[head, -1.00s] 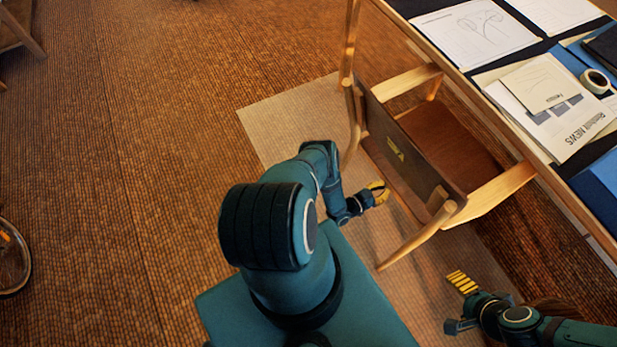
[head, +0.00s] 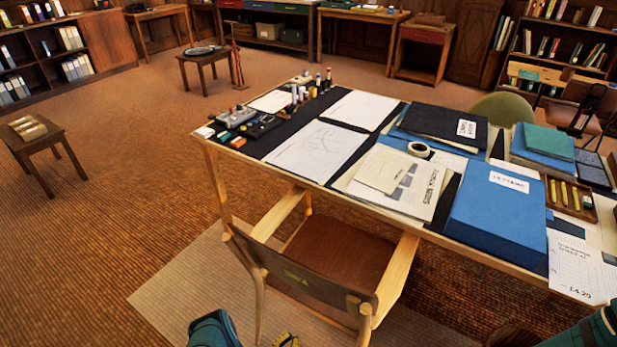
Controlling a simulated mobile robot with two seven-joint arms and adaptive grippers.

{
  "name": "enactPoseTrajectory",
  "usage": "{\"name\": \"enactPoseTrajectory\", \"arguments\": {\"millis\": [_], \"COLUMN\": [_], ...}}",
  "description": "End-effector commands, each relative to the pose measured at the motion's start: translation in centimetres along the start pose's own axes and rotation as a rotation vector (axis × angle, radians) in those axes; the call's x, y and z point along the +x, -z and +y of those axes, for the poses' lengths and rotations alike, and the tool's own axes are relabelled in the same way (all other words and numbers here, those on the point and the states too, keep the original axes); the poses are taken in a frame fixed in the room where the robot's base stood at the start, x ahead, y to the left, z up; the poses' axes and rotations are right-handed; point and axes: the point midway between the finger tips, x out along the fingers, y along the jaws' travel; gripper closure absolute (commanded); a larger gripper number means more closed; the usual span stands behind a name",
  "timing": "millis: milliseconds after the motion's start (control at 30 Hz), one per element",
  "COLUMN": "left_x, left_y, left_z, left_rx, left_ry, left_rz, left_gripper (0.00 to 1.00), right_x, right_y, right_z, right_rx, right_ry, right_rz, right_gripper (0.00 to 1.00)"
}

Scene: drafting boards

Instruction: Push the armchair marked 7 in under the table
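The armchair, with its brown backrest (head: 315,287) towards me and pale wooden arms, stands at the near long side of the table (head: 375,215). A small pale mark is on the backrest, too small to read. The front ends of its arms reach the table's edge, and the front of its brown seat (head: 340,250) passes out of sight there. My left gripper (head: 285,341) shows only as a yellow-and-dark tip at the bottom edge, behind the backrest. Whether it touches the chair is unclear. My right forearm enters at the lower right; its gripper is out of view.
A light mat (head: 185,285) lies under the chair. The tabletop carries papers, a blue folder (head: 497,215) and a tape roll (head: 419,150). A small stool (head: 38,140) stands at the left, another (head: 205,60) farther back. Open carpet lies left of the chair.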

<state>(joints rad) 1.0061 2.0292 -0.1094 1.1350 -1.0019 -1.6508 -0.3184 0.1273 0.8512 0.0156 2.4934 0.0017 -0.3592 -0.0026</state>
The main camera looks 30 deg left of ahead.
Motion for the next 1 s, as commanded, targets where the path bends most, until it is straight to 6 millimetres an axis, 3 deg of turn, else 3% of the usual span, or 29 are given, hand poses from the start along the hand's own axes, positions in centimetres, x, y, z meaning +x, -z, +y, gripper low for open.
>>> {"name": "enactPoseTrajectory", "arguments": {"millis": [133,267,433,600,767,1000], "left_x": [0.1,2.0,5.3,6.2,3.7,-4.0], "left_y": [0.0,0.5,2.3,5.8,10.7,19.1], "left_z": [0.0,-0.5,-0.1,2.6,6.7,12.7], "left_rx": [-0.001,-0.035,-0.138,-0.262,-0.374,-0.493], "left_ry": [0.000,-0.003,-0.009,-0.014,-0.022,-0.021], "left_rz": [-0.002,-0.093,-0.357,-0.662,-0.958,-1.348], "left_gripper": [1.00,1.00,1.00,1.00,1.00,1.00], "right_x": [-0.1,-0.1,-0.1,-0.1,-0.1,-0.1], "right_y": [-0.4,-0.4,-0.3,-0.3,-0.3,-0.3], "right_z": [0.0,0.0,0.0,0.0,0.0,0.0], "right_rx": [0.002,0.001,0.001,0.001,0.001,0.001], "right_ry": [0.000,0.000,0.000,0.000,0.000,0.000], "right_rz": [-0.010,-0.009,-0.008,-0.008,-0.008,-0.008], "right_gripper": [0.24,0.24,0.24,0.24,0.24,0.24]}}
